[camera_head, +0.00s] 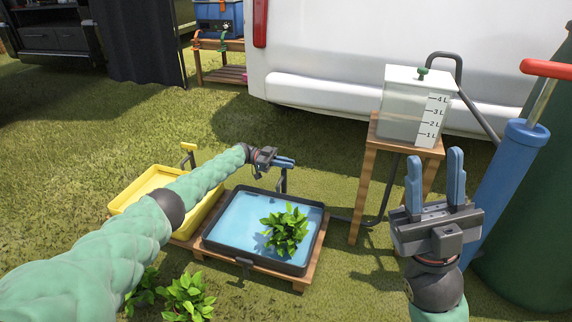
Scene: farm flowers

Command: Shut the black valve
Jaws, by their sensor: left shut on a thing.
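The black valve (283,184) stands at the back edge of the black tray (308,262), which holds blue water and a leafy plant. My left gripper (288,162) reaches over the back of the tray and is shut on the top of the black valve; its fingers hide the handle. My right gripper (435,168) is open and empty, pointing up in front of the wooden stand at the right.
A yellow tray (128,194) with a yellow valve (188,150) is to the left. A clear tank (405,112) stands on a wooden stand (361,190). A blue pump (505,175) and a green barrel (535,235) are at the right. Leafy plants (185,297) sit at the front.

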